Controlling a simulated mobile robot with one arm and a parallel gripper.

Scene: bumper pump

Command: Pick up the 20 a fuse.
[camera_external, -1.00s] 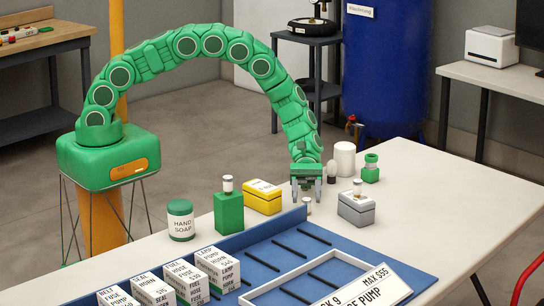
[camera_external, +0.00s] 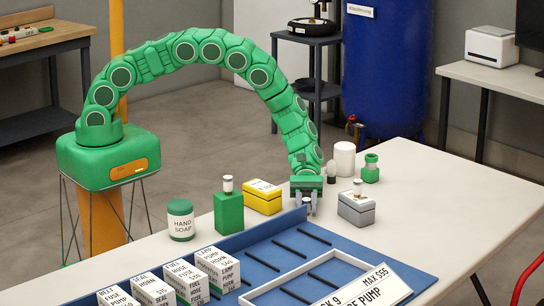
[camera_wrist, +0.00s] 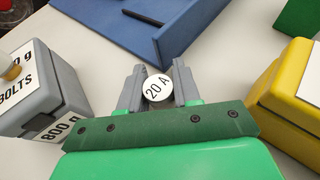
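The 20 A fuse is a small upright piece with a round white top marked "20 A" (camera_wrist: 157,89) in the wrist view. It stands between the two grey fingertips of my gripper (camera_wrist: 156,92), which press against it from both sides. In the external view my gripper (camera_external: 306,203) is low over the table, just behind the blue tray's raised edge. The fuse is mostly hidden there by the fingers. Its lower part is out of sight in the wrist view, so I cannot tell whether it still touches the table.
A yellow box (camera_external: 262,197) and a grey bolts box (camera_external: 356,209) stand either side of my gripper. The blue tray (camera_external: 232,243) lies in front. A green block (camera_external: 229,213), hand soap (camera_external: 181,220) and a white cylinder (camera_external: 345,160) stand nearby.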

